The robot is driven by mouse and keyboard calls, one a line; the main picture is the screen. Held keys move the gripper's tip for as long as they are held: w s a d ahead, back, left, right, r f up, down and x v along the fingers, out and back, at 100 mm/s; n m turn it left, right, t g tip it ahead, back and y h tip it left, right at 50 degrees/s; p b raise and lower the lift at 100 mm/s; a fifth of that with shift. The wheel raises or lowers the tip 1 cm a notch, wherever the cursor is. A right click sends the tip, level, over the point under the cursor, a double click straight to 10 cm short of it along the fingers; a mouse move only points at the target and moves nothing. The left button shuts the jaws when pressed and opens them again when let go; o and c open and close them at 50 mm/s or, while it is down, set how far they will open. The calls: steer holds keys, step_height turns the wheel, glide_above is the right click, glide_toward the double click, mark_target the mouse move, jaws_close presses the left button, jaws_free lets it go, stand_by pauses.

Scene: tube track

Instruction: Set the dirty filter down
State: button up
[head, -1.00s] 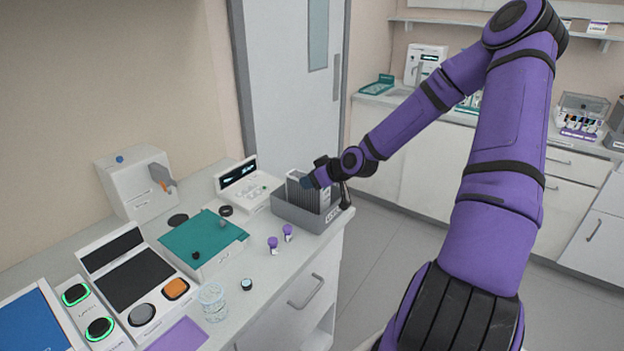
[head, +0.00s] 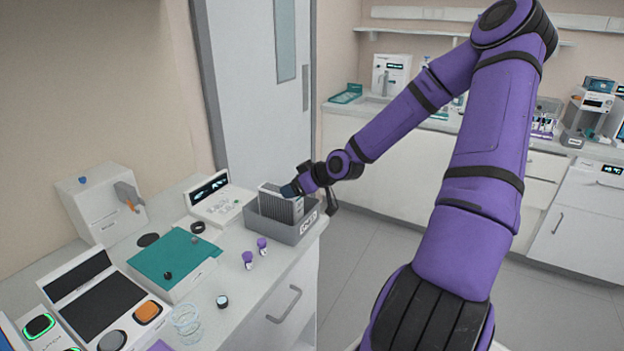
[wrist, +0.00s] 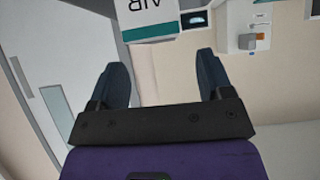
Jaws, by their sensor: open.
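The filter (head: 271,200), a pale grey pleated block, stands in a grey open bin (head: 292,233) at the counter's far right corner in the head view. Its upper part rises above the bin's rim, and its lower part is hidden by the bin wall. My gripper (head: 287,190) is at the filter's upper right edge; I cannot tell whether it touches it. In the wrist view my gripper (wrist: 163,68) shows two dark blue fingers spread apart with nothing between them. The bin's front label is too small to read surely.
A white device with a screen (head: 215,196) stands left of the bin. A white and teal unit lettered AIR (wrist: 150,22) shows in the wrist view. Floor right of the counter is clear.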

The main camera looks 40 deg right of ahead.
steer(key=shift+v, duration=3.45)
steer(key=s+a+f+g+h, duration=0.1)
steer(key=s+a+g+h, duration=0.3)
steer(key=a+g, duration=0.2)
steer(key=s+a+r+m, duration=0.2)
steer(key=s+a+r, duration=0.4)
steer(key=s+r, duration=0.4)
steer(key=s+a+r+m, duration=0.2)
steer(key=s+a+r, duration=0.5)
steer(key=s+r, duration=0.3)
step_height(320, 180, up, 3)
steer(key=shift+f+t, duration=0.1)
steer(key=shift+t, duration=0.2)
